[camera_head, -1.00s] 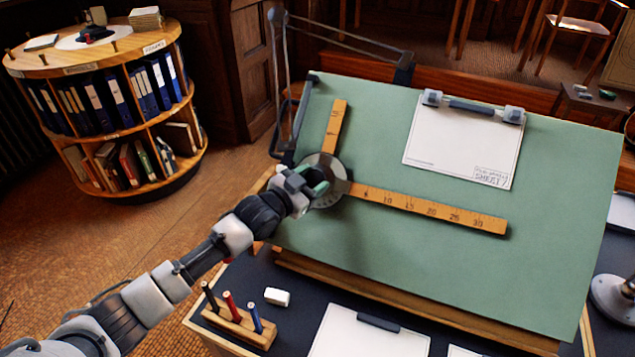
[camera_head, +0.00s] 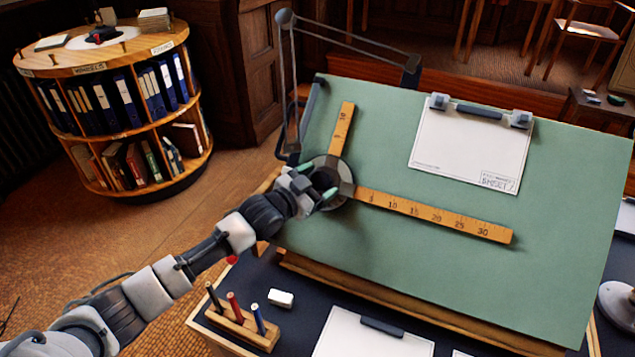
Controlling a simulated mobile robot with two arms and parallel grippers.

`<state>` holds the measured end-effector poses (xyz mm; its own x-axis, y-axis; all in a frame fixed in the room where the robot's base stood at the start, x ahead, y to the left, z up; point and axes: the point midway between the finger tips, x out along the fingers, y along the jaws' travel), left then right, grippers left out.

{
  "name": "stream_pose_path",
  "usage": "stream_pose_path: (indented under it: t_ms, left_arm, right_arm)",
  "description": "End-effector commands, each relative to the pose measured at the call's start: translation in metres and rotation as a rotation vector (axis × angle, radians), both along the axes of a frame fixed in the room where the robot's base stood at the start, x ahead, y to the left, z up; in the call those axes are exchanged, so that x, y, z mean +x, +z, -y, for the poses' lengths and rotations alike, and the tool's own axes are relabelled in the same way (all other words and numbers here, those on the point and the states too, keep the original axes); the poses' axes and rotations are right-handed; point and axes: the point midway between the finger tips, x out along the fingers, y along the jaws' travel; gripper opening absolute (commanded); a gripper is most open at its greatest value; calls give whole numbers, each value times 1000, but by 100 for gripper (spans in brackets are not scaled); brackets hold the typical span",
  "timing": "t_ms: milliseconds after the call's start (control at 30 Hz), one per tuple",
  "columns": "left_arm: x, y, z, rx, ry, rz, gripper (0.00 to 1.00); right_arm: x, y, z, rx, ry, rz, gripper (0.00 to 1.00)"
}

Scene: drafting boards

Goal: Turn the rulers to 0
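The drafting head (camera_head: 345,168), a grey round hub, sits at the left side of the tilted green board (camera_head: 390,240). A long wooden ruler (camera_head: 435,213) runs from it to the right, sloping slightly down in the picture. A shorter wooden ruler (camera_head: 342,130) points up from it. My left gripper (camera_head: 318,181) is at the hub's left part, its green-tipped fingers apart. A dark part shows between the fingers; I cannot tell whether they touch it. The gripper covers part of the hub, and the hub's angle marks cannot be read. My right gripper is not in view.
A white sheet (camera_head: 465,150) is clipped at the board's upper right. A jointed metal arm (camera_head: 350,38) stands behind the board's left edge. Below lie a pen holder (camera_head: 238,328), an eraser (camera_head: 281,298) and a clipboard (camera_head: 365,338). A round bookshelf (camera_head: 105,65) stands at the left.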

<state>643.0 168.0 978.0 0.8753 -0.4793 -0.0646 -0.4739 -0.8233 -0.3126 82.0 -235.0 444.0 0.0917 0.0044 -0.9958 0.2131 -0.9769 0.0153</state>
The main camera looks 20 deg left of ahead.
Motion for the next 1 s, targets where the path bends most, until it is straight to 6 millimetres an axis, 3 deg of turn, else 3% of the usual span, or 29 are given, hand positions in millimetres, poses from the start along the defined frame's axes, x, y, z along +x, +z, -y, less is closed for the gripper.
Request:
stream_pose_path:
  t_ms: [267,700,1000]
  left_arm:
    - [-7,0,-5,0,0,-1,75]
    - [-77,3,-42,1,-1,-2,75]
    - [-94,7,-52,0,0,0,75]
  right_arm:
    - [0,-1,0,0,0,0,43]
    - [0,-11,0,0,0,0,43]
    - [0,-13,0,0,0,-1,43]
